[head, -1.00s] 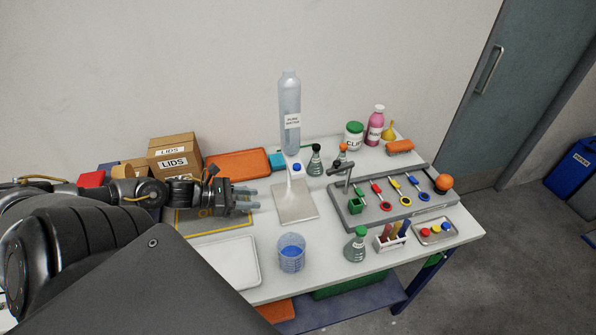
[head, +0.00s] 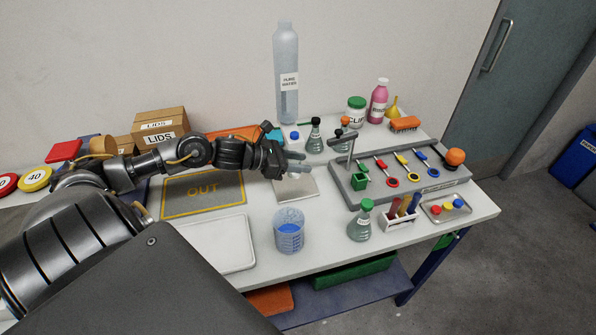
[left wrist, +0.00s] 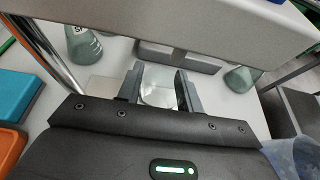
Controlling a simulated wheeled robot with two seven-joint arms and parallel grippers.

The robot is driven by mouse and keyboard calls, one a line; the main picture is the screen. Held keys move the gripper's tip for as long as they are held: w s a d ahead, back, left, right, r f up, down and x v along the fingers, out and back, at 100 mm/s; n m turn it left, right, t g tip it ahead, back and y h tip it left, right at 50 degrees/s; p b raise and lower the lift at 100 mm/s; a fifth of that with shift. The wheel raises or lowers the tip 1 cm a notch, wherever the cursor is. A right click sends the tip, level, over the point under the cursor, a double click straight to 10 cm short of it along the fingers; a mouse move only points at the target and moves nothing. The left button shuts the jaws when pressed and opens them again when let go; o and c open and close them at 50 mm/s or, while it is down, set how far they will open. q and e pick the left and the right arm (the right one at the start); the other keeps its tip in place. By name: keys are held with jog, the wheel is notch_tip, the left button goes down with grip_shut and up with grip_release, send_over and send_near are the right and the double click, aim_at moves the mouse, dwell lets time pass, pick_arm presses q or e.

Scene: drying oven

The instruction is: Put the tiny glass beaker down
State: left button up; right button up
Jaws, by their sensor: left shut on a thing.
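My left gripper (head: 297,165) is above the pale square plate (head: 297,188) in the middle of the table. In the left wrist view, the left gripper (left wrist: 160,85) is shut on the small clear glass beaker (left wrist: 158,92), which sits between its two fingers. The beaker can hardly be told from the fingers in the head view. I cannot tell whether its base touches the plate. My right gripper is in neither view.
A large beaker of blue liquid (head: 289,232) stands in front of the plate. A grey tool rack (head: 400,190) is to the right, a green-capped flask (head: 360,222) in front of it. The OUT mat (head: 203,195) and white tray (head: 220,243) are at left, both bare.

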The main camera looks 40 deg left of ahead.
pick_arm(q)
jog(key=shift+f, duration=0.1)
notch_tip(320, 180, down, 3)
jog(key=shift+f+b, duration=0.1)
jog(key=shift+b, duration=0.6)
jog(key=shift+f, duration=0.1)
jog(key=shift+f, duration=0.15)
jog(key=o, duration=1)
